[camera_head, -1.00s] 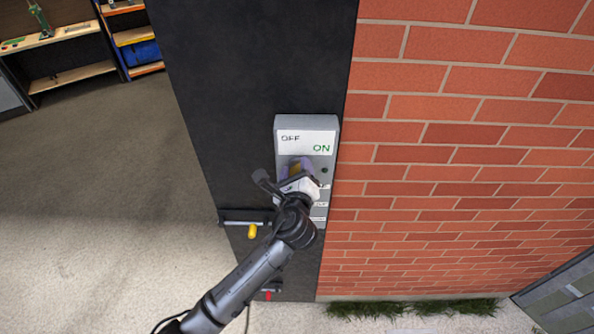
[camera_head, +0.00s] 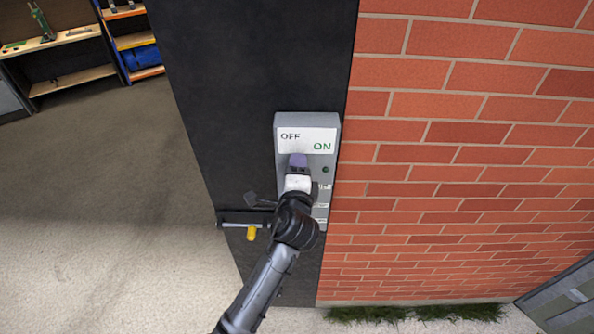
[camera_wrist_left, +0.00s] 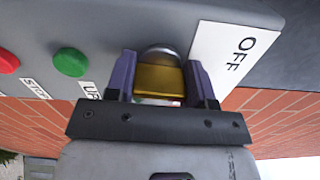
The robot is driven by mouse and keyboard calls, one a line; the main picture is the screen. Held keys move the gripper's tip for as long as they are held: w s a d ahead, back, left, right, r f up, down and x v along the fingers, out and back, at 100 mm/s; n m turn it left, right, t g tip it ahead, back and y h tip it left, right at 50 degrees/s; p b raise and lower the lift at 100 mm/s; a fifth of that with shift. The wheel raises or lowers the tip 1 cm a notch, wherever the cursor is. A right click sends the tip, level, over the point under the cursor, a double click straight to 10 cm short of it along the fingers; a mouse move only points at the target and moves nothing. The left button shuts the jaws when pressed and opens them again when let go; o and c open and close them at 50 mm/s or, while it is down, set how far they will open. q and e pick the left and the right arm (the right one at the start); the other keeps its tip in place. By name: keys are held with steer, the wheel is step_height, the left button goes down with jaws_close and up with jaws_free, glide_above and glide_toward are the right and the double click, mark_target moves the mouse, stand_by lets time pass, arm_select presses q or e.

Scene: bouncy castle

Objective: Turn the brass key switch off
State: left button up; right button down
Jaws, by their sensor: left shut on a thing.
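A grey control box (camera_head: 325,188) is fixed to the dark panel, with a white label (camera_head: 307,138) reading OFF at left and ON at right. My left gripper (camera_head: 299,160) is at the box just below this label and covers the key switch in the head view. In the left wrist view, the brass key switch (camera_wrist_left: 160,78) sits between the two purple fingers of the left gripper (camera_wrist_left: 160,82), which are shut on it. A silver collar shows behind the brass part. My right gripper is not in view.
A green button (camera_wrist_left: 71,62) and a red button (camera_wrist_left: 6,60) sit beside the switch, with small labels. A brick wall (camera_head: 460,150) stands at right; open floor lies at left.

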arm_select(q)
steer(key=shift+n, duration=0.7)
steer(key=o, duration=0.9)
steer(key=s+b, duration=0.2)
steer(key=s, duration=1.1)
steer(key=shift+s+a, duration=0.15)
steer(key=shift+s, duration=0.25)
